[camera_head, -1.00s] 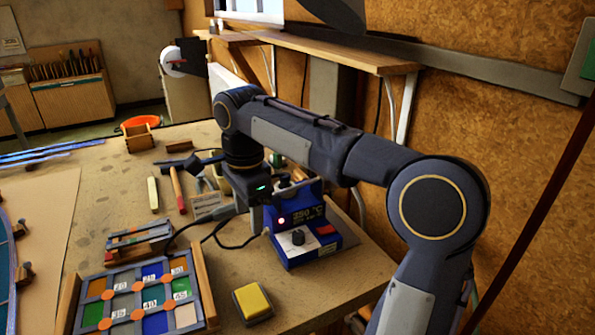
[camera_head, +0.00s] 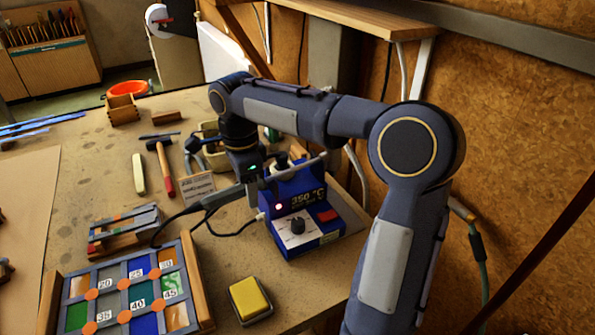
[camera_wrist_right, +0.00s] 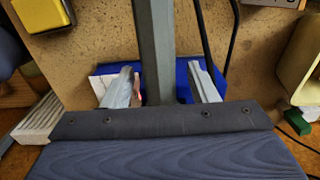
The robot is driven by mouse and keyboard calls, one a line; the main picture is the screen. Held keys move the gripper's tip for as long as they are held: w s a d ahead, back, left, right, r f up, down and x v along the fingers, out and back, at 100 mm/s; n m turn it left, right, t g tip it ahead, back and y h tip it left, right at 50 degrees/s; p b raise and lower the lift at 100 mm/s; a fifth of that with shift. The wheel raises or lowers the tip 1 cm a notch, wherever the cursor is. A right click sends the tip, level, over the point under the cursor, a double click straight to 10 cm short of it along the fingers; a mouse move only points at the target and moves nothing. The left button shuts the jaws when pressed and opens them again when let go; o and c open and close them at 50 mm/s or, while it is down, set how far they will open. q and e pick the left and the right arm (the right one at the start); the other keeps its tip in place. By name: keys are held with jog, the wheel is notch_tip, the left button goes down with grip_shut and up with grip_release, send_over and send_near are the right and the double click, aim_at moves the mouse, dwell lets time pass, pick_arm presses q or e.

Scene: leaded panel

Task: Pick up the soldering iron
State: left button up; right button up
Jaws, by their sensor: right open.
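The blue soldering station (camera_head: 300,215) stands at the right side of the bench, its display reading 350 °C, with a lit red lamp. Part of it also shows behind the fingers in the right wrist view (camera_wrist_right: 185,72). The soldering iron appears to be the long grey bar (camera_wrist_right: 155,40) running between my right fingers; its far end is hidden by the gripper. In the head view it seems to be the grey shaft (camera_head: 222,194) left of the station. My right gripper (camera_head: 250,188) is open, its fingers (camera_wrist_right: 163,88) apart on either side of the bar. My left gripper is out of view.
A yellow sponge (camera_head: 249,299) lies in front of the station. A leaded glass panel (camera_head: 130,296) in a wooden frame is at front left. A dark cable (camera_head: 232,233) loops beside the station. A hammer (camera_head: 164,170) and a wooden box (camera_head: 122,108) lie farther back.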

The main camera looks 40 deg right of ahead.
jog(key=shift+f, duration=0.4)
jog(key=shift+c, duration=0.3)
grip_shut()
jog(key=shift+r, duration=0.1)
